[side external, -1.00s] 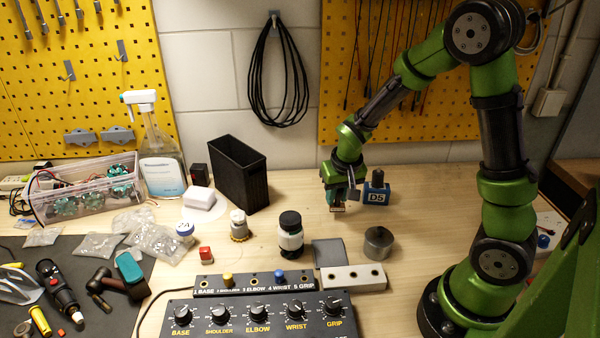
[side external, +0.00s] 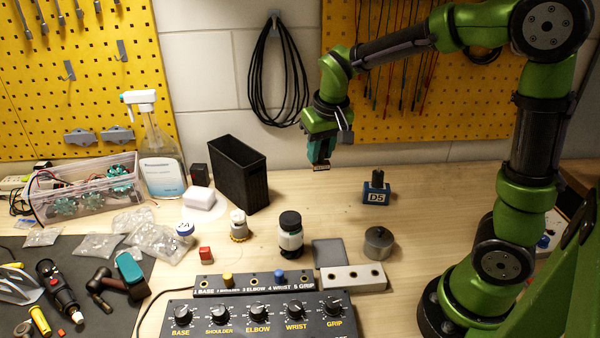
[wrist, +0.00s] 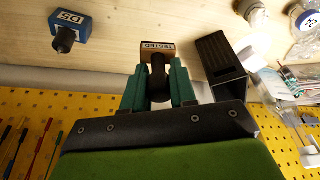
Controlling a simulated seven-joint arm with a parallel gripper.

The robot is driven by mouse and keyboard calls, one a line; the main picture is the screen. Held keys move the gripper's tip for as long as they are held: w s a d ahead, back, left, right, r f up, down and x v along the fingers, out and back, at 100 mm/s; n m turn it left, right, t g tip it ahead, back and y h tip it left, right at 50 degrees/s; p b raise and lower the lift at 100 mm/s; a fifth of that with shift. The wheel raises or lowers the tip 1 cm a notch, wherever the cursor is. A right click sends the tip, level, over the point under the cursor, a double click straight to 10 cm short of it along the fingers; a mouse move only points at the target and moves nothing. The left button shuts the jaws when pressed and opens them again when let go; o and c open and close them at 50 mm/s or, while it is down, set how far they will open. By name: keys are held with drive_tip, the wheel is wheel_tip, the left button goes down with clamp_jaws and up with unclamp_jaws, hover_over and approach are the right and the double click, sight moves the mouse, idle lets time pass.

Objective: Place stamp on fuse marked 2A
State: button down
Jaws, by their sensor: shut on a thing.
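The stamp (wrist: 157,52) has a wooden block marked "TESTED" and a dark handle. In the wrist view my gripper (wrist: 157,85) is shut on its handle, a green finger on each side. In the side view my gripper (side external: 320,152) is raised above the bench, with the stamp (side external: 321,167) small at its lower end. A round blue-and-white piece with a white top marked 2A (side external: 184,229) stands at left, near plastic bags. It is well to the left of my gripper and lower. A blue block marked D5 (side external: 376,192) with a dark knob stands to the right.
Bench under my gripper is clear.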

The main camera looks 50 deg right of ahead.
drive_tip(key=w+a+n+y, duration=0.3)
drive_tip(key=a+n, duration=0.5)
drive_tip(key=a, duration=1.2)
hover_over(183, 224)
drive_tip(key=shift+h, duration=0.4)
wheel_tip(183, 224, down, 7)
drive_tip(key=shift+r, duration=0.1)
drive_tip(key=shift+f, duration=1.7)
drive_tip(key=shift+f, duration=0.1)
drive_tip(key=c, duration=0.9)
unclamp_jaws()
drive_tip(key=shift+f, duration=0.1)
